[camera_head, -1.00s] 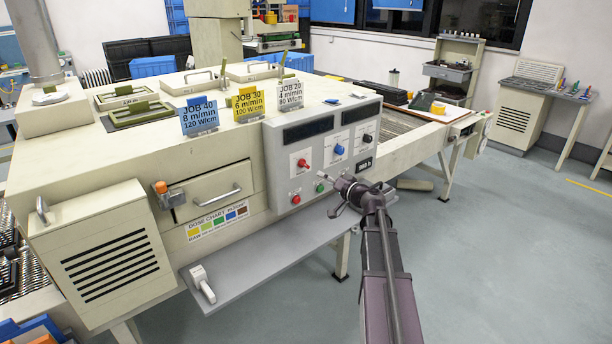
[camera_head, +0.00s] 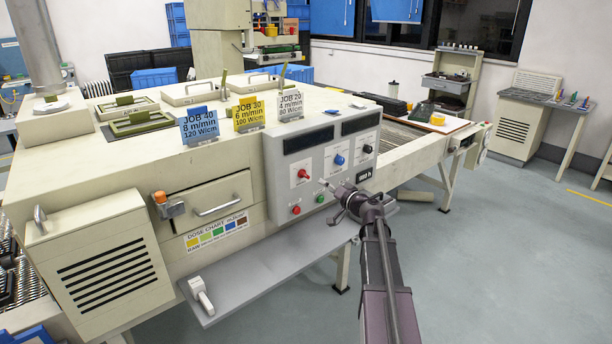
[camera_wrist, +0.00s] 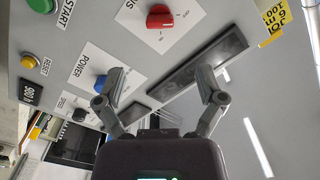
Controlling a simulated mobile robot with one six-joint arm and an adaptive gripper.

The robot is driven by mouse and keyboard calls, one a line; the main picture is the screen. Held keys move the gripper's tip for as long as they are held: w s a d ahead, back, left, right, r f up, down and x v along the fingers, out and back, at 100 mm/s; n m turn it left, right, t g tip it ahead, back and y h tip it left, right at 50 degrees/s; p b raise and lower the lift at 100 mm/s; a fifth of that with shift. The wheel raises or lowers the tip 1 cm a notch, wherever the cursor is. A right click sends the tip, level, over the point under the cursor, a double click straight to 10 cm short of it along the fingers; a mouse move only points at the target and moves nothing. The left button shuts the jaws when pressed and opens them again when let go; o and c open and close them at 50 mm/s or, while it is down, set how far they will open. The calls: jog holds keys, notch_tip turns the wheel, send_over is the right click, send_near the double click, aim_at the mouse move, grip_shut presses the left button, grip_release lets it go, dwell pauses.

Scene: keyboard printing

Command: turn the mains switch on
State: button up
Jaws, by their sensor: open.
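The mains switch is a red rotary knob (camera_head: 304,174) on a white plate at the left of the machine's grey control panel (camera_head: 276,170). In the wrist view the red knob (camera_wrist: 160,17) is near the top, under a partly cut-off label ending in "NS". I cannot tell its set position for sure. My gripper (camera_head: 329,200) is in front of the panel, lower right of the red knob in the head view. In the wrist view my gripper (camera_wrist: 160,73) has its fingers spread wide, with nothing between them. The knob lies beyond the fingertips, apart from them.
A blue POWER knob (camera_head: 339,160) and a black knob (camera_head: 367,149) sit right of the red one. A red button (camera_head: 296,209) and green button (camera_head: 320,198) are below. A grey shelf (camera_head: 270,262) juts out underneath. Job cards (camera_head: 249,115) stand above the panel.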

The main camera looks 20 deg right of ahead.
aim_at(304, 175)
jog(key=x, duration=1.1)
jog(key=c, duration=1.2)
